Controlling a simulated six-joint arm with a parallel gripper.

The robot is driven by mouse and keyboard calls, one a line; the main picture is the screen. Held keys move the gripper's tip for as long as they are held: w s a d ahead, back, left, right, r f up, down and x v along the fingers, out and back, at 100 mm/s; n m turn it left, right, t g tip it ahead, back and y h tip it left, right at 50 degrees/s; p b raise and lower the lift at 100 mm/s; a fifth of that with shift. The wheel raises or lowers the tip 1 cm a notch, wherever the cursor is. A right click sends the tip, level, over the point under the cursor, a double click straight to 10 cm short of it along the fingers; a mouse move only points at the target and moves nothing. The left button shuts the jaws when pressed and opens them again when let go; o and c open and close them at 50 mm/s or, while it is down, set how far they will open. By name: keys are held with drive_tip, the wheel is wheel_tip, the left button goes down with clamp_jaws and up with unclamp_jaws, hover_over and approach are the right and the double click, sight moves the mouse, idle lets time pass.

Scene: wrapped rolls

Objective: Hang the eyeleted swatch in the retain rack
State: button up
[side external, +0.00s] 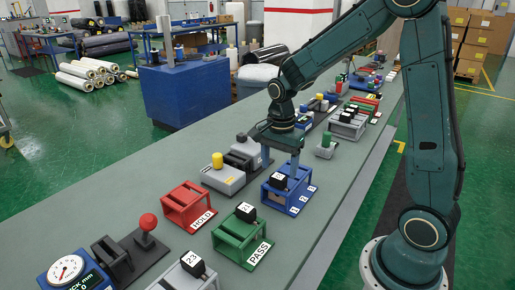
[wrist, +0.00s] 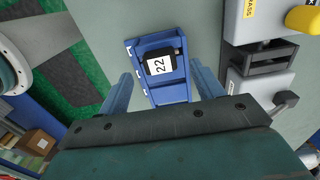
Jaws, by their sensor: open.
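A blue open-framed rack (side external: 288,201) stands on the bench below my gripper, with small white labels along its front edge. A black block marked 22 (side external: 278,181) sits in its top. In the wrist view the blue rack (wrist: 172,94) and the black block (wrist: 160,53) lie between and beyond my fingers. My gripper (side external: 294,165) points down at the rack. In the wrist view my gripper (wrist: 161,72) has its two blue fingers wide apart, one to each side of the rack, with nothing held. I cannot make out an eyeleted swatch, or which rack is the retain rack.
A red HOLD rack (side external: 187,205) and a green PASS rack (side external: 240,236) with a block marked 21 stand nearer the camera. A grey device with a yellow knob (side external: 217,160) is left of my gripper. Bare bench lies between these rows.

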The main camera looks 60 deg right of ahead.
wheel_tip(320, 180, up, 10)
drive_tip(key=shift+r, duration=0.15)
idle(0.3)
drive_tip(key=shift+s, duration=0.1)
idle(0.3)
drive_tip(key=s+a+r+n+t, duration=0.2)
drive_tip(key=s+a+n, duration=0.1)
drive_tip(key=s+n, duration=0.5)
drive_tip(key=s+a+r+n+t, duration=0.1)
drive_tip(key=s+a+n+t, duration=0.2)
drive_tip(key=s+n, duration=0.6)
drive_tip(key=shift+a+r+n+t, duration=0.3)
drive_tip(key=shift+a+r+n, duration=0.15)
drive_tip(key=shift+a, duration=0.25)
